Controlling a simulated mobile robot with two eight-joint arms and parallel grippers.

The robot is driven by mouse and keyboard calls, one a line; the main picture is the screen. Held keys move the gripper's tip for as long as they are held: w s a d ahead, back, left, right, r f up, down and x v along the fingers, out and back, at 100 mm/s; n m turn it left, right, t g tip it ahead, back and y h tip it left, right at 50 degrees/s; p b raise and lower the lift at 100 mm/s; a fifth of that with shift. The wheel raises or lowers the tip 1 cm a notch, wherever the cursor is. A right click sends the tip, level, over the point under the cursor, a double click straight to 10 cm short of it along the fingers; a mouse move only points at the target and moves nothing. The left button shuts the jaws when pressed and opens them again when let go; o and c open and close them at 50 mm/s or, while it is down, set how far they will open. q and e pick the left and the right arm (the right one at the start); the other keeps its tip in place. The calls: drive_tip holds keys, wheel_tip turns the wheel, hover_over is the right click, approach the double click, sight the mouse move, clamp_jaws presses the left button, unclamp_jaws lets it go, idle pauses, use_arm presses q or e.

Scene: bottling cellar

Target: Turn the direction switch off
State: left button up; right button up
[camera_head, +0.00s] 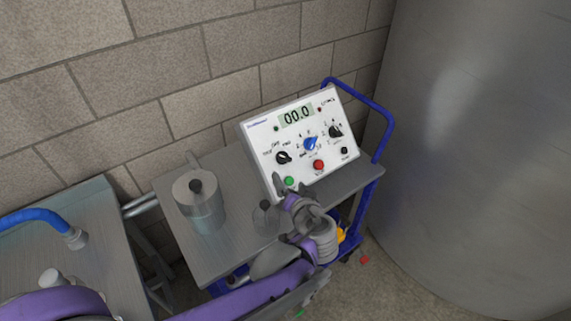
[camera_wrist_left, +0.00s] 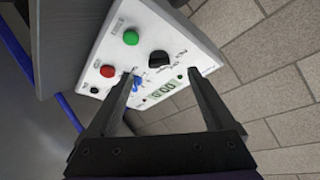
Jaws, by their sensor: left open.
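The white control box (camera_head: 262,138) stands tilted on the cart, its display reading 00.0. Its panel has a left black knob (camera_head: 283,157), a blue knob (camera_head: 310,143) and a right black knob (camera_head: 336,131). The labels are too small to read surely, so I cannot tell which is the direction switch. My left gripper (camera_head: 283,190) is open and empty by the panel's lower left, near the green button (camera_head: 289,181). In the left wrist view, the left black knob (camera_wrist_left: 159,59) shows between the open fingers (camera_wrist_left: 160,78), apart from them. My right gripper is not in view.
A red button (camera_head: 318,165) sits low on the panel. A large steel tank (camera_head: 470,150) fills the right; a block wall (camera_head: 180,90) stands behind.

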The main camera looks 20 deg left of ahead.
sight(285, 159)
use_arm(q)
drive_tip(key=shift+t, duration=0.4)
drive_tip(key=x, duration=0.7)
drive_tip(key=w+r+x, duration=0.1)
drive_tip(key=x, duration=0.3)
drive_tip(key=shift+w+d, duration=0.1)
drive_tip(key=shift+d, duration=0.25)
drive_tip(key=c, duration=1.4)
